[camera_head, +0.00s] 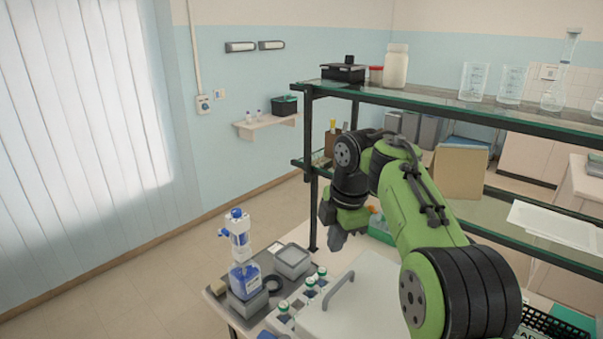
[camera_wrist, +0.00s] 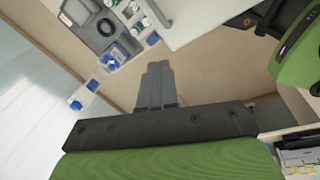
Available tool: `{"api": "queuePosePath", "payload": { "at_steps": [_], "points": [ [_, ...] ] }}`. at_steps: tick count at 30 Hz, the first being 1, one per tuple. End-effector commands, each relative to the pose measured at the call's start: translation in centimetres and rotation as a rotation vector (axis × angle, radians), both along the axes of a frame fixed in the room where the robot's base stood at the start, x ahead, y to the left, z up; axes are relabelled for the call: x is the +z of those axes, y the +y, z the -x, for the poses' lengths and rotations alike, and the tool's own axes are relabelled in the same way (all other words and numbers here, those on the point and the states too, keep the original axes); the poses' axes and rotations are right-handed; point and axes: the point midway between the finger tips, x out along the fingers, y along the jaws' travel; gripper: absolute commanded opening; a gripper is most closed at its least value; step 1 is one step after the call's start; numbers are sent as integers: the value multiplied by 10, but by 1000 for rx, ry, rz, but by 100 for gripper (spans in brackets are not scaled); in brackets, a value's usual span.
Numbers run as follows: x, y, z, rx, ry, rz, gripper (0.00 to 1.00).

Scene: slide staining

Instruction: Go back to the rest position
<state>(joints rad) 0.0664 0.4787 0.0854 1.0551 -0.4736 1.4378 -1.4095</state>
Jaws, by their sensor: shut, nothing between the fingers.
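My gripper (camera_head: 337,238) hangs at the end of my green and black arm, in front of the shelf rack and above the back of the bench in the head view. In the wrist view my gripper's fingers (camera_wrist: 157,87) are together with nothing between them. The fingers touch nothing that I can see. The blue-capped dispenser bottle (camera_head: 240,252) stands on the bench to the left of my gripper; it also shows in the wrist view (camera_wrist: 110,60).
A glass-shelved rack (camera_head: 440,104) with glassware stands close behind my arm. A rack of several green-capped bottles (camera_head: 297,298), a grey box (camera_head: 292,260) and a white lid with a handle (camera_head: 355,308) are on the bench below. The floor at left is clear.

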Motion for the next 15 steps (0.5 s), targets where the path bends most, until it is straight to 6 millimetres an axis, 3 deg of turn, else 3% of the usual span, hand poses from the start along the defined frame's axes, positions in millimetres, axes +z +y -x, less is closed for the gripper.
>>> {"api": "queuePosePath", "payload": {
  "at_steps": [1,4,8,11,15],
  "points": [
    [1,2,23,-125,-12,-23,0],
    [7,3,66,-409,-29,-83,0],
    [0,-2,128,-783,-58,-174,0],
    [-18,-11,176,-1066,-81,-255,0],
    [-60,-26,241,-1444,-111,-383,0]
  ]
}}
